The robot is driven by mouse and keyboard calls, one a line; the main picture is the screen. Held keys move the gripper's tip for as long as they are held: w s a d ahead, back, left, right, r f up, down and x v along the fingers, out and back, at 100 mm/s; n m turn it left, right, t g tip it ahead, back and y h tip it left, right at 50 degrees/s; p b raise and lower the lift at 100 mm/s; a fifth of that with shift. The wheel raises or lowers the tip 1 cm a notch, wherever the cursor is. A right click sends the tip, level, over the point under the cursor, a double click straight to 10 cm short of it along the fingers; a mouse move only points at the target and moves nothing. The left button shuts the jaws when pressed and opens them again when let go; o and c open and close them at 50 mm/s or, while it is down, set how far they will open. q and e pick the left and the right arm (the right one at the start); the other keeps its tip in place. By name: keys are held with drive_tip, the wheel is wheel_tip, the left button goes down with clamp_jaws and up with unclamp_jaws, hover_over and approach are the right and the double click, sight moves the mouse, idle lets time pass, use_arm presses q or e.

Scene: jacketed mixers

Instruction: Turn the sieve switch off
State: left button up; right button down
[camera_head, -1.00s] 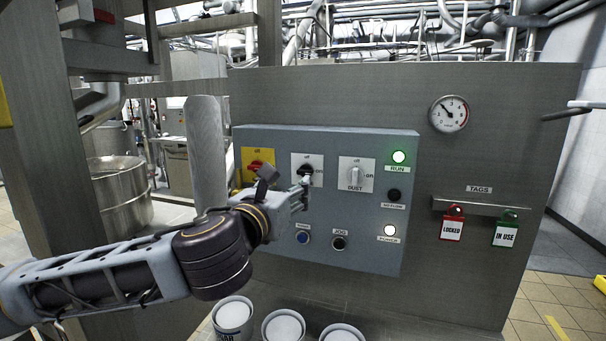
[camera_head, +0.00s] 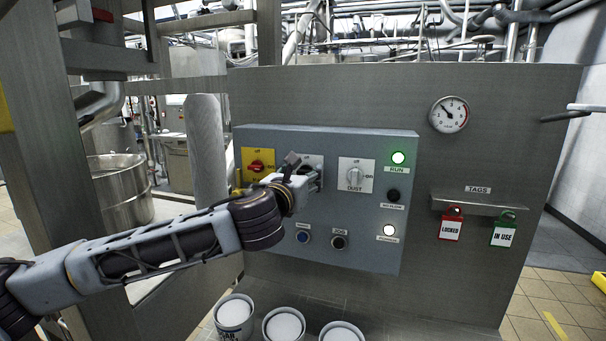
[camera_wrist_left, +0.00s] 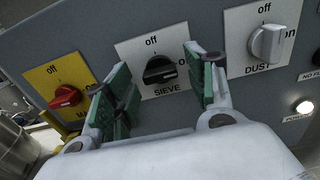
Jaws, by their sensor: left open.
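The sieve switch is a black rotary knob (camera_wrist_left: 160,70) on a white plate marked "off" above and "SIEVE" below. Its handle lies roughly crosswise, toward the partly hidden label on the right. In the head view my left gripper (camera_head: 315,180) is at the panel and covers most of the sieve plate (camera_head: 312,160). In the left wrist view the open gripper (camera_wrist_left: 157,74) has one green-padded finger on each side of the knob. I cannot tell whether either finger touches it. My right gripper is out of view.
The grey panel (camera_head: 270,220) also carries a red main switch (camera_head: 257,166) on yellow at left and a grey dust switch (camera_head: 354,175) at right. The green run lamp (camera_head: 398,158) is lit. Several buttons sit below. White tubs (camera_head: 284,325) stand beneath the panel.

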use_arm(q)
drive_tip(key=shift+w+d, duration=0.15)
drive_tip(key=shift+w, duration=0.2)
drive_tip(key=shift+c, duration=0.3)
drive_tip(key=c, duration=1)
drive_tip(key=shift+o, duration=0.2)
